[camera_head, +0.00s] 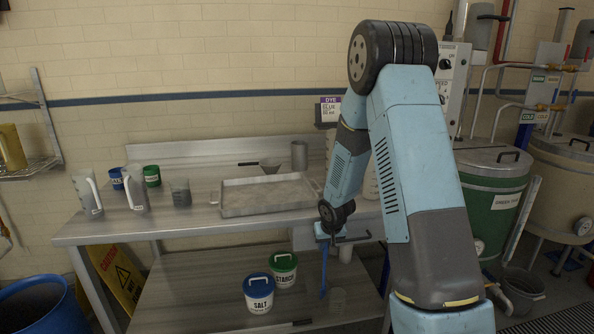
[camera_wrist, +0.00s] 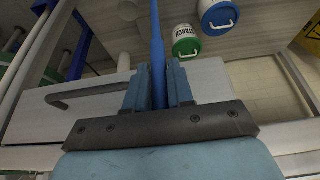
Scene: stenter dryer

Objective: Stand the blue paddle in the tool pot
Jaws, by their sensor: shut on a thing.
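My gripper (camera_head: 328,238) is just in front of the table's front edge, pointing down. It is shut on the blue paddle (camera_head: 323,275), which hangs below it, close to upright, beside the lower shelf. In the wrist view the paddle's blue shaft (camera_wrist: 157,45) runs between the two fingers (camera_wrist: 158,85); its far end is out of that view. A plain grey metal cylinder (camera_head: 299,155), which looks like the tool pot, stands upright at the back of the tabletop; its inside is hidden.
A shallow metal tray (camera_head: 265,207) lies mid-table. Jugs (camera_head: 136,188), a grey beaker (camera_head: 180,192) and small blue and green tubs stand left. The salt bucket (camera_head: 259,293) and starch bucket (camera_head: 284,270) are on the lower shelf. A green drum (camera_head: 490,205) stands right.

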